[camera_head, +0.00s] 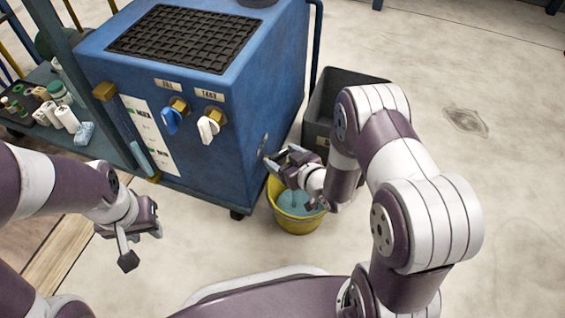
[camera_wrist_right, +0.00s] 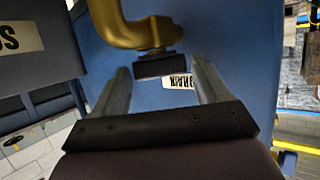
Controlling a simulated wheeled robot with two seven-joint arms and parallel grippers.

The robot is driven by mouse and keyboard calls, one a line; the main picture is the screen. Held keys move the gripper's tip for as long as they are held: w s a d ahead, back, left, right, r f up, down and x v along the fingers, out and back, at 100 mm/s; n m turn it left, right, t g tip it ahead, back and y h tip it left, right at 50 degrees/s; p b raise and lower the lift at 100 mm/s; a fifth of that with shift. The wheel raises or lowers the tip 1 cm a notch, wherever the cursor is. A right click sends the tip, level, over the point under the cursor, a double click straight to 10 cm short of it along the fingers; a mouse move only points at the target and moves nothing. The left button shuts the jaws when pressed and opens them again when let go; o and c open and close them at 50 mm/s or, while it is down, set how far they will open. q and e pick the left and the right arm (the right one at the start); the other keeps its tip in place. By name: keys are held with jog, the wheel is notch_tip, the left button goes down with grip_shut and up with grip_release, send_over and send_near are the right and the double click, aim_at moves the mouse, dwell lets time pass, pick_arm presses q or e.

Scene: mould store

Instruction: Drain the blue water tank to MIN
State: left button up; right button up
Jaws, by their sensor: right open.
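The blue water tank (camera_head: 215,165) stands at centre-left on casters. Its sight tube (camera_head: 141,158) is on the front left beside a white scale; the marks and level are too small to read surely. My right gripper (camera_head: 283,160) is at the tank's right side, above a yellow bucket (camera_head: 295,226) holding bluish water. In the right wrist view its open fingers (camera_wrist_right: 163,88) lie either side of a dark handle (camera_wrist_right: 161,66) under a brass valve pipe (camera_wrist_right: 135,32), by a partly hidden drain label (camera_wrist_right: 180,82). My left gripper (camera_head: 140,243) is open and empty, left of the tank.
Two front taps, blue (camera_head: 171,120) and white (camera_head: 208,128), sit under labels. A dark grey bin (camera_head: 345,85) stands right of the tank. A shelf (camera_head: 95,145) with bottles is at left. Open floor (camera_head: 510,180) lies at right.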

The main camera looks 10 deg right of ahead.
jog(key=shift+w+a, duration=0.1)
jog(key=shift+w, duration=0.25)
jog(key=c, duration=0.8)
jog(key=shift+d+n+g+y+p, duration=0.2)
jog(key=shift+n+g+y+p, duration=0.3)
jog(key=shift+n+y+p, duration=0.3)
jog(key=shift+w+d+n+g+y+p, duration=0.1)
jog(key=shift+n+g+y+p, duration=0.65)
jog(key=shift+n+y, duration=0.25)
jog(key=shift+w+f+n+g+y+p, duration=0.1)
jog(key=shift+n+g+y+p, duration=0.8)
jog(key=shift+n+g+y, duration=0.5)
jog(key=shift+n, duration=0.3)
